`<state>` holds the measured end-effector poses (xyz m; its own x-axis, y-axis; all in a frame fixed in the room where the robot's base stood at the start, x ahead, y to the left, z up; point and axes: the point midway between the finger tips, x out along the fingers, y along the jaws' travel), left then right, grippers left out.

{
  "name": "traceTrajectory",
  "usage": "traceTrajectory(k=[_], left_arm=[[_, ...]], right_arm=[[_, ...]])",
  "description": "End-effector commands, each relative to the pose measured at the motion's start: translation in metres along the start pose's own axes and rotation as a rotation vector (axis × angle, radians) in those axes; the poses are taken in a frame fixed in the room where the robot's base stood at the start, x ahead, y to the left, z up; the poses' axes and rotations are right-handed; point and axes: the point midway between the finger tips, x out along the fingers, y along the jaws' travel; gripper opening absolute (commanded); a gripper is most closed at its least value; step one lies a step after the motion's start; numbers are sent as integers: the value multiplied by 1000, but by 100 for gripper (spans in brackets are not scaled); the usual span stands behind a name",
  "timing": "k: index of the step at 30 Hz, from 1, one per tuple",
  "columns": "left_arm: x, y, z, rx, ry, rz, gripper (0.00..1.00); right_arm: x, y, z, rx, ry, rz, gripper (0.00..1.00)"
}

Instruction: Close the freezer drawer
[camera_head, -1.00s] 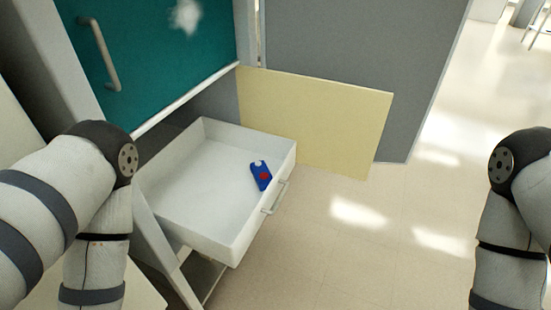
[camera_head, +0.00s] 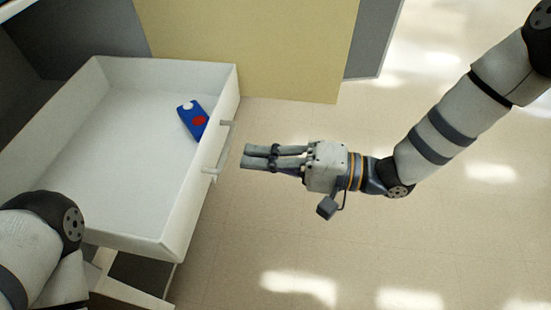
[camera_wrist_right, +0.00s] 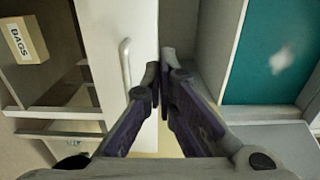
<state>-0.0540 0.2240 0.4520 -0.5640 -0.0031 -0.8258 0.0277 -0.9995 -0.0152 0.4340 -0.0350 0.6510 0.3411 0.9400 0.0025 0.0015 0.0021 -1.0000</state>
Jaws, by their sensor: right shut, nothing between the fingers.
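The white freezer drawer (camera_head: 110,130) stands pulled out at the left of the head view. Its front panel (camera_head: 200,175) faces right and carries a pale bar handle (camera_head: 221,150). My right gripper (camera_head: 246,156) is shut and empty, its fingers pointing left at the drawer front, a short gap to the right of the handle. In the right wrist view the closed fingertips (camera_wrist_right: 159,72) show beside the white drawer front (camera_wrist_right: 110,20) and its handle (camera_wrist_right: 125,65). My left gripper is out of view; only part of that arm shows at lower left.
A blue item with a red spot (camera_head: 193,120) lies inside the drawer. A pale yellow panel (camera_head: 260,50) stands behind it. In the wrist view are a labelled box (camera_wrist_right: 22,42) and a teal panel (camera_wrist_right: 275,60). The floor right of the drawer is open.

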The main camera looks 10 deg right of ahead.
Motion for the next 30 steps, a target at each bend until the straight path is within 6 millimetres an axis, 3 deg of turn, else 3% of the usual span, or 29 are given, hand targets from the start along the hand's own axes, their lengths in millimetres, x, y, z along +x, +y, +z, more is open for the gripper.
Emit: traceTrajectory(k=[6,12,30], left_arm=[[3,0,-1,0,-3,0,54],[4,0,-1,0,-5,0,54],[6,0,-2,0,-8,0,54]], right_arm=[[46,1,1,-1,-3,1,0],[71,2,1,1,-1,2,0],[84,2,0,0,0,3,0]])
